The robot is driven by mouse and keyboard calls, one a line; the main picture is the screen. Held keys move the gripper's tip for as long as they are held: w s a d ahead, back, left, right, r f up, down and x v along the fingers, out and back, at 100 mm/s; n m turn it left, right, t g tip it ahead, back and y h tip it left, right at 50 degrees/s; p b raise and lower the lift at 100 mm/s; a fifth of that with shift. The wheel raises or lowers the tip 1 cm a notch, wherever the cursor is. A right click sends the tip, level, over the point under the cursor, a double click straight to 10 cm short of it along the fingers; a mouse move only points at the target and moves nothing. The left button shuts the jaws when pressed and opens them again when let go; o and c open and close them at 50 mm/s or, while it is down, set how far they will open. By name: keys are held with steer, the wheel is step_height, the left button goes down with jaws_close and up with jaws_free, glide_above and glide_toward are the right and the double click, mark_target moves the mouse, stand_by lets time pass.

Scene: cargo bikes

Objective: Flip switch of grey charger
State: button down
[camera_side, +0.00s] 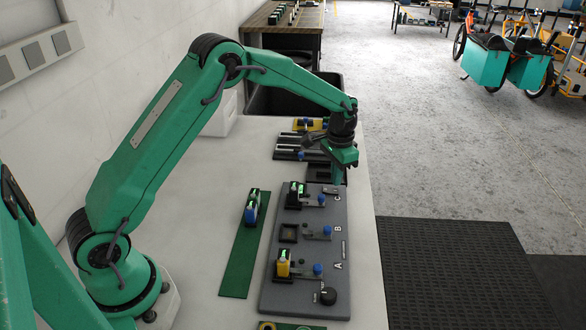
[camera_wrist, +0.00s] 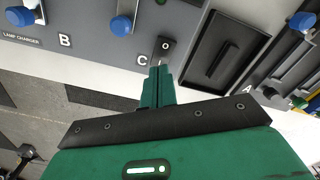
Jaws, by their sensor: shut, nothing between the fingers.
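The grey charger (camera_side: 335,253) is a panel on the white table with bays marked A, B and C, labelled "LAMP CHARGER" in the wrist view (camera_wrist: 92,30). A small black rocker switch (camera_wrist: 165,46) with a round mark sits at the panel's end near letter C in the wrist view. My gripper (camera_wrist: 160,74) is shut and empty, its tips at or just short of the switch; I cannot tell whether they touch it. In the side view my gripper (camera_side: 338,182) points down at the panel's far end and hides part of it.
Bay A holds a yellow unit (camera_side: 283,265), bay B (camera_side: 289,233) is empty, bay C holds a dark unit (camera_side: 296,193). Blue-knobbed levers (camera_side: 318,269) stand beside the bays. A blue unit (camera_side: 251,208) stands on a green strip (camera_side: 240,265). A black tray (camera_wrist: 222,48) lies beyond the switch.

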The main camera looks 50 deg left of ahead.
mark_target(335, 190)
steer(key=shift+r, duration=2.4)
steer(key=s+r+n+t, duration=0.1)
steer(key=s+r+t, duration=0.2)
steer(key=s+r, duration=1.15)
steer(key=s+n+t, duration=0.2)
steer(key=s, duration=1.6)
steer(key=shift+s+r+t, duration=0.2)
steer(key=shift+r+t, duration=0.1)
steer(key=shift+r, duration=0.05)
